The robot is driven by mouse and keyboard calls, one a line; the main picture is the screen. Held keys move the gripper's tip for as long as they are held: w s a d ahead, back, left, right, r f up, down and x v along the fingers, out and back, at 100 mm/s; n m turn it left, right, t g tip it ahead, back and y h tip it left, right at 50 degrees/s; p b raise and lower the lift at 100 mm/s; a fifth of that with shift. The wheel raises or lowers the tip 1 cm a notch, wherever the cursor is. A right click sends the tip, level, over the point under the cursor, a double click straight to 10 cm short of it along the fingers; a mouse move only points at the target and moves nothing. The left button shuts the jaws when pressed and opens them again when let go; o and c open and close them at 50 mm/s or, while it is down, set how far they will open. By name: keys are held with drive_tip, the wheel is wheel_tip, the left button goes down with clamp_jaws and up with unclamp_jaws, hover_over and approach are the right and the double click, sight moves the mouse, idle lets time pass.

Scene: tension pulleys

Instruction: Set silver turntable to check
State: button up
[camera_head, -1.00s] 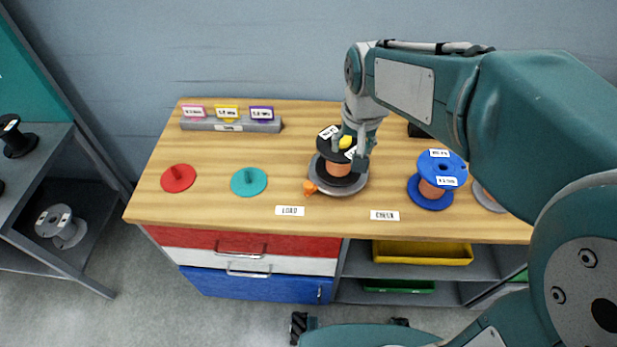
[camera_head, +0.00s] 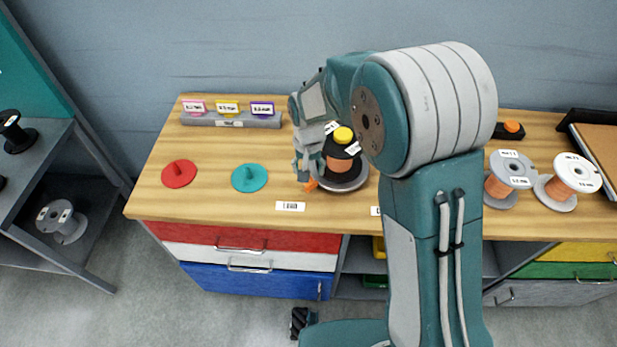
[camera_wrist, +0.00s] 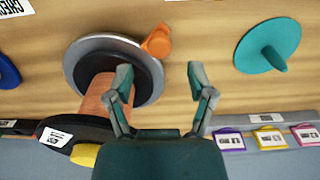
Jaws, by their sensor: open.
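The silver turntable (camera_head: 347,184) sits on the wooden bench and carries a black spool (camera_head: 340,165) with copper wire and a yellow knob on top. Its orange handle (camera_head: 310,184) points to the front left, towards the LOAD label (camera_head: 290,206). In the wrist view the turntable (camera_wrist: 92,45) is at upper left with the orange handle (camera_wrist: 157,41) beside it. My gripper (camera_wrist: 160,75) is open and empty, just left of the spool in the head view. The CHECK label (camera_head: 375,211) is mostly hidden by my arm.
A teal peg disc (camera_head: 249,178) and a red one (camera_head: 179,174) stand left. A grey tag holder (camera_head: 231,120) is at the back left. Grey spools (camera_head: 511,178) stand right.

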wheel_tip(320, 180, down, 4)
drive_tip(key=shift+f, duration=0.1)
clamp_jaws()
